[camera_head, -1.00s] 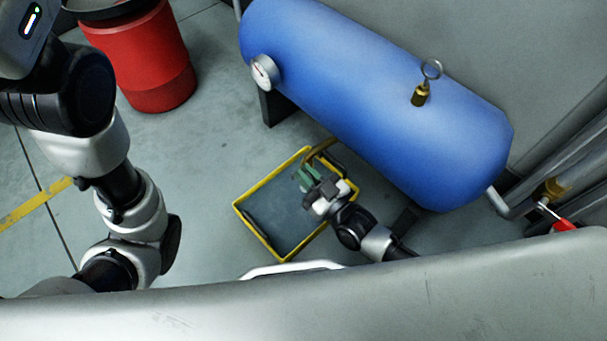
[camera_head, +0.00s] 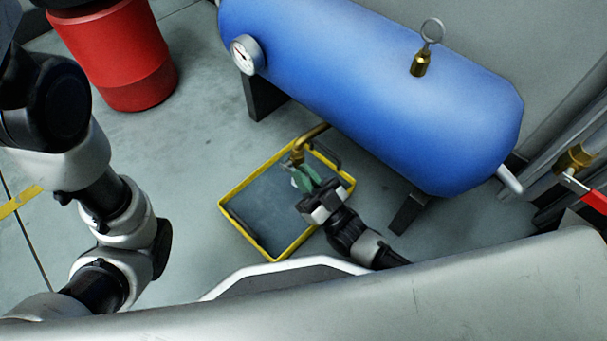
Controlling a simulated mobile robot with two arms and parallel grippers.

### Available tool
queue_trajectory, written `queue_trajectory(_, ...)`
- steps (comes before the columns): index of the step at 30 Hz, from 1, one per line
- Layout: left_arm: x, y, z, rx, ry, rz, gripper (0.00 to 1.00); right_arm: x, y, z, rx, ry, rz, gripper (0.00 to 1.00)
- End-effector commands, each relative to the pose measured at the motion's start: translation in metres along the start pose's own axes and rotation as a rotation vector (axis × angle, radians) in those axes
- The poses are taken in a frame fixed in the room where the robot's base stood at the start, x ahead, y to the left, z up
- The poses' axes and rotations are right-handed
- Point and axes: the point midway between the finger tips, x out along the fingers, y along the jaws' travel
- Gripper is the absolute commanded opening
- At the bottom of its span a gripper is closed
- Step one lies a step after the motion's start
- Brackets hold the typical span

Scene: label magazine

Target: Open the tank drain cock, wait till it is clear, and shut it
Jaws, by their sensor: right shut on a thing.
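The blue tank (camera_head: 370,90) lies on its legs across the upper right. A brass drain pipe (camera_head: 313,136) comes from under it and ends in the brass drain cock (camera_head: 297,156) above the tray. The cock's green handle (camera_head: 304,179) sticks out towards my right gripper (camera_head: 312,191). That gripper is shut on the green handle and partly hides it. The yellow-rimmed tray (camera_head: 232,190) lies on the floor below the cock. Its floor looks dark blue-grey; I cannot make out a stream of water. My left arm is at the left, with its gripper out of view.
A pressure gauge (camera_head: 247,55) sits on the tank's left end, and a brass relief valve with a ring (camera_head: 421,63) on its top. A red drum (camera_head: 117,60) stands at upper left. A red valve lever (camera_head: 594,200) and pipes are at right. The floor left of the tray is clear.

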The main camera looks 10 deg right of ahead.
Motion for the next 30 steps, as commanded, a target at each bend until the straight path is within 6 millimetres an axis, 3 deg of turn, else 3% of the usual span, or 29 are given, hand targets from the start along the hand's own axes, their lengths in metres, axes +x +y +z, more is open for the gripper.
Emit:
queue_trajectory(7,0.000,0.000,0.000,0.000,0.000,0.000,0.00,-0.001,0.000,0.001,0.000,-0.005,0.000,0.00)
queue_trajectory(8,0.000,0.000,0.000,0.000,0.000,0.000,0.00,-0.001,0.000,0.001,0.000,-0.006,0.000,0.12)
queue_trajectory(9,0.000,0.000,0.000,0.000,0.000,0.000,0.00,-0.001,0.000,0.001,0.000,-0.005,0.000,0.18)
queue_trajectory(13,0.000,0.000,0.000,0.000,0.000,0.000,0.00,-0.001,0.000,0.001,0.000,-0.004,0.000,0.35)
queue_trajectory(23,0.004,-0.001,0.002,0.000,-0.002,0.000,0.00,-0.002,0.000,-0.001,0.000,-0.004,0.001,0.35)
queue_trajectory(27,0.017,-0.004,0.007,0.000,-0.004,-0.001,0.00,-0.013,0.000,-0.003,0.000,-0.009,0.002,0.35)
queue_trajectory(30,0.028,-0.006,0.011,0.000,-0.004,-0.001,0.00,-0.031,0.000,-0.018,0.000,-0.010,0.001,0.35)
